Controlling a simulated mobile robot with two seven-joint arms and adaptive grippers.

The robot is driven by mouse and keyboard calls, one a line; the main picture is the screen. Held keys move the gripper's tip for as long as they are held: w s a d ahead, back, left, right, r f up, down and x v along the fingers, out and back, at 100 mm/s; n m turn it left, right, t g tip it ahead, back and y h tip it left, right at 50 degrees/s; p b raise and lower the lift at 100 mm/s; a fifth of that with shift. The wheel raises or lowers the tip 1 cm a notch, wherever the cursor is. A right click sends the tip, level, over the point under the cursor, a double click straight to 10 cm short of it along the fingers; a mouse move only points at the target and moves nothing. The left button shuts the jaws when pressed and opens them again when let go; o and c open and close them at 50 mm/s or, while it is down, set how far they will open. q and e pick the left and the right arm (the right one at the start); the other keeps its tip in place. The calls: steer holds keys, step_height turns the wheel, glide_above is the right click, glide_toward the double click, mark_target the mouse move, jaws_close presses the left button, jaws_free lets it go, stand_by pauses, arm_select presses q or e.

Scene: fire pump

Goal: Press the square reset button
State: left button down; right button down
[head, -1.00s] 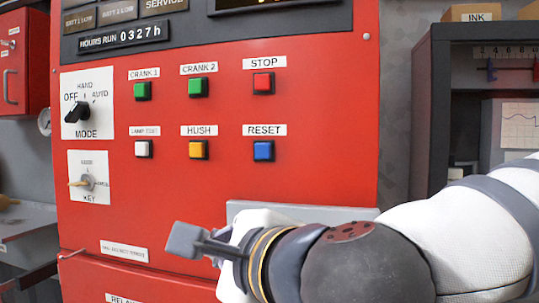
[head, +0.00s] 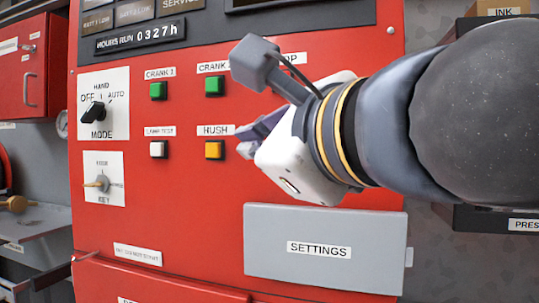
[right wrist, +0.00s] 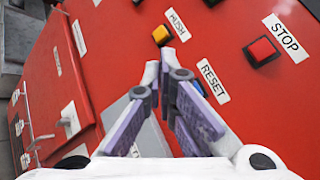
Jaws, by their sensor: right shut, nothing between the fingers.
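The blue square reset button (right wrist: 197,88) shows in the right wrist view beside its RESET label (right wrist: 213,81), partly covered by a finger of my right gripper. In the head view the button is hidden behind my right gripper (head: 246,142). That gripper is shut and empty, in front of the red panel (head: 190,190), with its fingertips just right of the amber HUSH button (head: 214,150). In the right wrist view the fingers (right wrist: 163,68) point towards the HUSH button, with the blue button to their right. I cannot tell whether they touch the panel. My left gripper is not in view.
Green crank buttons (head: 158,91), a white lamp-test button (head: 157,149), a mode knob (head: 94,112) and a key switch (head: 101,184) are on the panel. The red STOP button (right wrist: 262,50) shows in the wrist view. A grey SETTINGS plate (head: 320,270) lies below my gripper.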

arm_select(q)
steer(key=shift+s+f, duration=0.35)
arm_select(e)
steer(key=w+d, duration=0.2)
steer(key=w, duration=0.4)
steer(key=shift+w, duration=0.2)
steer(key=shift+f, duration=0.1)
stand_by(0.7)
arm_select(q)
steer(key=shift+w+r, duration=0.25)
arm_select(e)
steer(key=shift+w+d, duration=0.15)
steer(key=shift+w, duration=0.3)
